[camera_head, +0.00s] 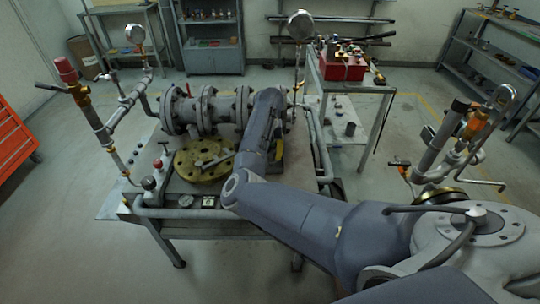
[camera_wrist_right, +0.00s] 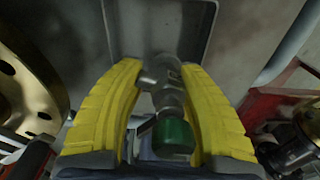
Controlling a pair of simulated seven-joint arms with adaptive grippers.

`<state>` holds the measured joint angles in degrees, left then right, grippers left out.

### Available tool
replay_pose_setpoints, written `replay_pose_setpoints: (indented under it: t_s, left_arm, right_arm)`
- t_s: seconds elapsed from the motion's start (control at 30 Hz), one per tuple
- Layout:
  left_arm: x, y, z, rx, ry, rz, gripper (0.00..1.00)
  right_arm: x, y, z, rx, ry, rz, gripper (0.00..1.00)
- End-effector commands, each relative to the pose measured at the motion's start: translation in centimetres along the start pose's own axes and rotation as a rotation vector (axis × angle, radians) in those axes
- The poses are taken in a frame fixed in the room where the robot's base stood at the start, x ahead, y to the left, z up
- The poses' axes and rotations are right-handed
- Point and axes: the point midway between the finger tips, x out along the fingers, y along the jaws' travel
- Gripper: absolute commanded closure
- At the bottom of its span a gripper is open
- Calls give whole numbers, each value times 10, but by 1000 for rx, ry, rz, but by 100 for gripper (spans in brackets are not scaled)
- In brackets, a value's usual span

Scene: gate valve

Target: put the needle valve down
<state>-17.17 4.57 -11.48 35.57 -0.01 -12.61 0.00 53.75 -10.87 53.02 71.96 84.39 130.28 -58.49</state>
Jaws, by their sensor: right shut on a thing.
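The needle valve has a grey metal body (camera_wrist_right: 168,95) and a green knob (camera_wrist_right: 174,136), both seen in the right wrist view. My right gripper (camera_wrist_right: 160,72) has its yellow fingers shut on the valve, one on each side, with the knob towards the wrist. In the head view my right arm reaches over the cart (camera_head: 225,228), and only a bit of yellow finger shows beside it. The valve is hidden there by my arm. A grey surface with a recessed panel (camera_wrist_right: 165,25) shows beyond the fingertips; I cannot tell whether the valve touches it. My left gripper is not in view.
A brass flange (camera_head: 204,158) lies on the cart, with a flanged grey pipe assembly (camera_head: 208,108) behind it. A red-handled fitting (camera_head: 150,183) stands at the cart's left. A bench with a red box (camera_head: 343,66) stands behind right. Pipework with gauges rises around the cart.

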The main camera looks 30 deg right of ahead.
Motion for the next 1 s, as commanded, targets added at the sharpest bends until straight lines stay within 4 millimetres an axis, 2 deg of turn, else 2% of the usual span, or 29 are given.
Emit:
replay_pose_setpoints:
  t_s: [0.5,0.53,0.6,0.7,1.0]
  left_arm:
    - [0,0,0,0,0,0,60]
    - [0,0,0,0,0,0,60]
    - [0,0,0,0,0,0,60]
    - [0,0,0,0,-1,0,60]
    - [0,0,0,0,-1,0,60]
  right_arm:
    - [6,0,1,0,-1,0,100]
    - [6,0,0,0,-1,0,59]
    - [6,0,0,0,0,0,51]
    - [6,0,0,0,0,0,40]
    - [4,0,0,0,-1,0,40]
